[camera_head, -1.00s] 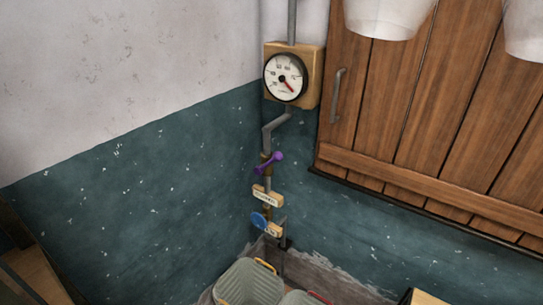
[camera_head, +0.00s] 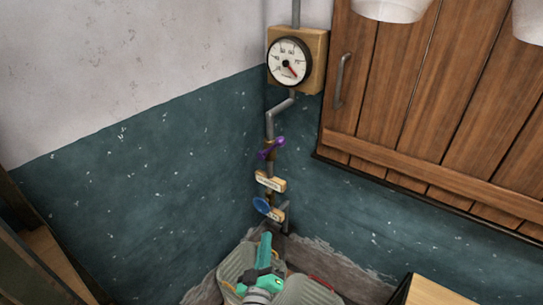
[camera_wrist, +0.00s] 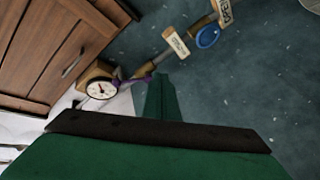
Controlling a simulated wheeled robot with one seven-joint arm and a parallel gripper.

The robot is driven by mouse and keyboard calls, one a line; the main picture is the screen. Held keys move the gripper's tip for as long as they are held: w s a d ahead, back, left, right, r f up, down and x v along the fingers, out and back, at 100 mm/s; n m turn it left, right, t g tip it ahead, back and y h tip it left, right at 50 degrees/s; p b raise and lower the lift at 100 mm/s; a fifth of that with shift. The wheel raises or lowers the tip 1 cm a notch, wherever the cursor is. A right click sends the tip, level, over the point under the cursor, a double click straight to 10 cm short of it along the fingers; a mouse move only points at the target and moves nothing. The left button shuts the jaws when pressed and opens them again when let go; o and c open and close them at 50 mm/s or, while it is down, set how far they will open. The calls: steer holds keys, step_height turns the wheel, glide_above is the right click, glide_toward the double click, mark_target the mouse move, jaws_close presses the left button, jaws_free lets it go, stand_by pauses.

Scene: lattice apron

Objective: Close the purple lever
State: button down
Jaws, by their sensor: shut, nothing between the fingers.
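The purple lever (camera_head: 271,148) sits on the vertical pipe in the corner, below the gauge and above a wooden tag. It is tilted, with its right end higher. In the wrist view the purple lever (camera_wrist: 138,80) shows partly, just left of my green fingers, which may hide some of it. My gripper (camera_head: 265,240) is green, shut and empty, low in front of the corner and below the lever, apart from it in the head view. It also fills the lower part of the wrist view (camera_wrist: 160,82).
A round gauge (camera_head: 289,60) on a wooden block is above the lever. A blue handle (camera_head: 262,206) and wooden tags (camera_head: 270,181) are below it. Grey bins (camera_head: 238,262) stand on the floor. A wooden shutter (camera_head: 420,100) is at right, with white buckets (camera_head: 390,8) above.

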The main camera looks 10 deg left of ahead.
steer(key=w+a+r+n+t, duration=0.1)
steer(key=w+a+r+n, duration=0.15)
steer(key=w+r, duration=0.5)
step_height(320, 180, up, 15)
steer(key=t+h, duration=0.1)
glide_above(272, 148)
steer(key=s+a, duration=0.2)
steer(key=a, duration=0.1)
steer(key=shift+n, duration=0.25)
steer(key=shift+s+d+f, duration=0.15)
steer(key=shift+d+f, duration=0.15)
steer(key=shift+d, duration=0.3)
steer(key=shift+s+d+f, duration=0.15)
steer(key=shift+d+f, duration=0.15)
steer(key=shift+d, duration=0.25)
steer(key=shift+s+d+f, duration=0.15)
steer(key=shift+d+f, duration=0.15)
steer(key=shift+d, duration=0.3)
steer(key=shift+d, duration=0.1)
